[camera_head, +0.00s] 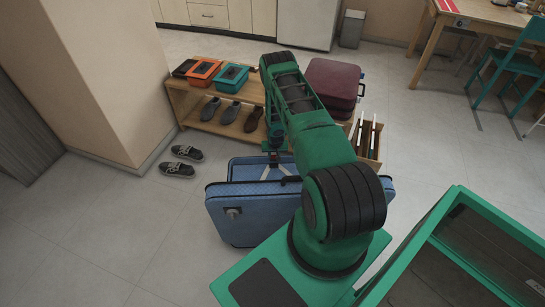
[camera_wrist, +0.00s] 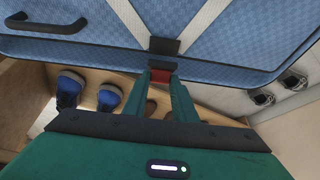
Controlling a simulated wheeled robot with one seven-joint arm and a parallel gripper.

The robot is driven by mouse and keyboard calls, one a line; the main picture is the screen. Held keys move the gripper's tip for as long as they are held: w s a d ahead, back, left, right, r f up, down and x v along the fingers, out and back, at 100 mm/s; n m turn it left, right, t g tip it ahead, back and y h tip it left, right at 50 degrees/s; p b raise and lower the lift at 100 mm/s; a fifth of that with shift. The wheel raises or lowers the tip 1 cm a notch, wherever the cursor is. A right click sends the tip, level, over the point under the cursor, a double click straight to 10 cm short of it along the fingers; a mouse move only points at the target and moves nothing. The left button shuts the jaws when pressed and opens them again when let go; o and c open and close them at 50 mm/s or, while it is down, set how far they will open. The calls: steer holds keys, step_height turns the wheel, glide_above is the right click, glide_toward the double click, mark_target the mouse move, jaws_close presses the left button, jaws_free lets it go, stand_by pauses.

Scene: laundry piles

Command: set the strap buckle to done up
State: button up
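The blue suitcase (camera_head: 240,222) stands on the floor in front of the shoe shelf, with pale straps across its blue surface in the wrist view (camera_wrist: 85,45). A black buckle part (camera_wrist: 163,46) sits where the pale straps (camera_wrist: 205,20) meet. Just below it is a red piece with a dark edge (camera_wrist: 160,76). My gripper (camera_wrist: 162,88) reaches to the suitcase's edge, its fingers on either side of the red piece. I cannot tell whether they press on it. Whether the red piece and the black part are joined is unclear. In the head view, my gripper (camera_head: 274,150) is small and the buckle indistinct.
A wooden shelf (camera_head: 215,131) behind the suitcase holds shoes and an orange (camera_head: 203,73) and a teal box (camera_head: 231,77). A maroon suitcase (camera_head: 332,84) stands at its right end. Sneakers (camera_head: 178,169) lie on the floor at left. The left floor is otherwise clear.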

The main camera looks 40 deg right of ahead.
steer(key=shift+a, duration=0.35)
steer(key=shift+s+d, duration=0.15)
steer(key=shift+d, duration=0.05)
steer(key=s+t+h, duration=0.1)
steer(key=s+a+f+t+h, duration=0.1)
steer(key=t+h, duration=0.1)
steer(key=shift+a+f+t, duration=0.1)
steer(key=shift+f+t, duration=0.2)
steer(key=shift+s+a+f+t+h, duration=0.2)
steer(key=shift+f+t+h, duration=0.1)
steer(key=shift+t+h, duration=0.2)
steer(key=shift+s+a+f+t+h, duration=0.1)
steer(key=shift+s+f+t+h, duration=0.1)
steer(key=shift+f+t+h, duration=0.3)
steer(key=shift+d+r+t, duration=0.1)
steer(key=shift+r+t, duration=0.1)
steer(key=shift+t, duration=0.1)
steer(key=o, duration=1.1)
steer(key=shift+c, duration=0.2)
steer(key=shift+s, duration=0.1)
